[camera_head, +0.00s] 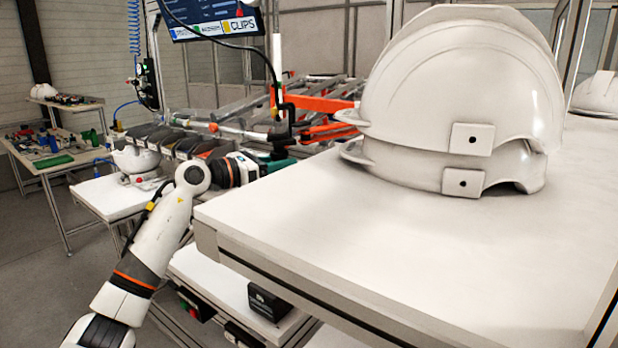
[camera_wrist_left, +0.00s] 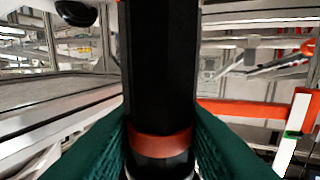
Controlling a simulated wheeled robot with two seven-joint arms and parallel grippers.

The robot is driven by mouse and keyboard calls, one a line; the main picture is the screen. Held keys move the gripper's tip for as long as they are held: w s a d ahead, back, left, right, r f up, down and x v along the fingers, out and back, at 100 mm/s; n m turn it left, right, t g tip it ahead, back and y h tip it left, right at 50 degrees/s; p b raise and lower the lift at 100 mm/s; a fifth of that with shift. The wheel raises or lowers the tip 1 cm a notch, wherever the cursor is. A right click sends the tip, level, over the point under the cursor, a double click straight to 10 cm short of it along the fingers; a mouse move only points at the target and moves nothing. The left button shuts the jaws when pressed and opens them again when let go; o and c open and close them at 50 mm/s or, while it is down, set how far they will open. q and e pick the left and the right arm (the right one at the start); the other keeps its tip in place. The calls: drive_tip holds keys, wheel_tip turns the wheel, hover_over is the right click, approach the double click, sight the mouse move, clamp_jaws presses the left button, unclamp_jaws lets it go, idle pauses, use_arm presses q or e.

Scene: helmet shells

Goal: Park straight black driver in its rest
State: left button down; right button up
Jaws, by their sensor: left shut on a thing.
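The straight black driver (camera_head: 284,120) stands roughly upright in the head view, with a black cable arching from its top. My left gripper (camera_head: 279,162) is around its lower part, at the far left corner of the white table. In the left wrist view the driver's thick black body (camera_wrist_left: 160,65) with a red-orange band (camera_wrist_left: 160,146) fills the middle. The green fingers of my left gripper (camera_wrist_left: 160,128) press on it from both sides. I cannot make out the driver's rest for certain. My right gripper is not in view.
Two stacked white helmet shells (camera_head: 462,85) sit on the white table (camera_head: 330,225) at right. Orange bars (camera_head: 320,104) stand behind the driver; one also shows in the left wrist view (camera_wrist_left: 245,108). Bins (camera_head: 170,138) and a white helmet (camera_head: 136,157) are to the left.

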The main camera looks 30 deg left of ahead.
use_arm(q)
drive_tip(key=w+d+p, duration=0.3)
drive_tip(key=d, duration=0.2)
drive_tip(key=shift+w+d, duration=0.15)
drive_tip(key=shift+d, duration=0.2)
drive_tip(key=shift+a, duration=0.1)
drive_tip(key=shift+c, duration=1)
unclamp_jaws()
